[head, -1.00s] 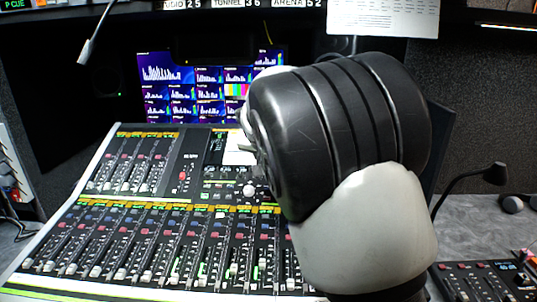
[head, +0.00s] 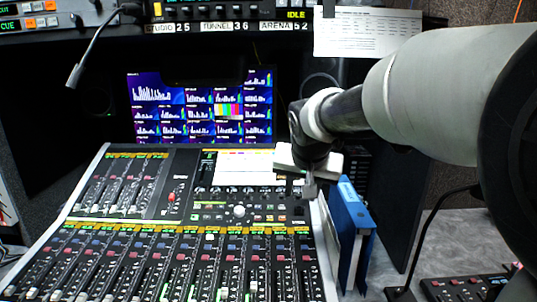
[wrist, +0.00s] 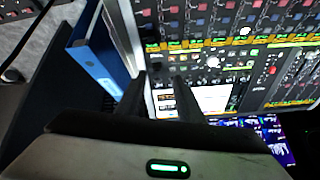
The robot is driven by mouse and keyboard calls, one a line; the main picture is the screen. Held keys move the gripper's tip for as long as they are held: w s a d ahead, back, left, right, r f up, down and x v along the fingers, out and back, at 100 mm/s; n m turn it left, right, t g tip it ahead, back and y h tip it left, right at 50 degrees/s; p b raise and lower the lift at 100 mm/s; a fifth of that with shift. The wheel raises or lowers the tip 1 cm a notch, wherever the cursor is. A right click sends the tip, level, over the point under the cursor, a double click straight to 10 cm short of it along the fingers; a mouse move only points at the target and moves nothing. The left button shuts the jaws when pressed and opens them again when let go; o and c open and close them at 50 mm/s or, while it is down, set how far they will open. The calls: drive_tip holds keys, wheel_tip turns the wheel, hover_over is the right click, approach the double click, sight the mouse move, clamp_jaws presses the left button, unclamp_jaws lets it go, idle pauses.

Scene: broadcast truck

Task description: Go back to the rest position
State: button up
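My gripper (head: 308,188) hangs over the right edge of the mixing console (head: 160,226) in the head view, close to the upright blue binder (head: 350,225). In the wrist view two dark fingers of my gripper (wrist: 160,80) stand apart, with nothing seen between them. The console's faders and small screen (wrist: 208,98) lie beyond the fingers. The blue binder (wrist: 98,58) is to their left. My arm comes in from the right side of the head view.
A lit monitor (head: 200,110) stands behind the console. A gooseneck microphone (head: 75,75) hangs at the upper left. A paper sheet (head: 368,30) hangs at the top. A smaller control panel (head: 465,288) sits at the lower right, beside a thin bent stalk (head: 425,230).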

drive_tip(key=s+d+f+n+g, duration=0.1)
drive_tip(key=s+d+f, duration=0.15)
drive_tip(key=s, duration=1.15)
drive_tip(key=s+d+f+n+g, duration=0.15)
drive_tip(key=s+d, duration=0.25)
drive_tip(key=s, duration=1)
wheel_tip(320, 180, up, 22)
drive_tip(key=p, duration=2.1)
drive_tip(key=shift+w+f+t, duration=0.15)
drive_tip(key=shift+w+t, duration=0.2)
drive_tip(key=shift+t, duration=0.1)
drive_tip(key=shift+d, duration=0.1)
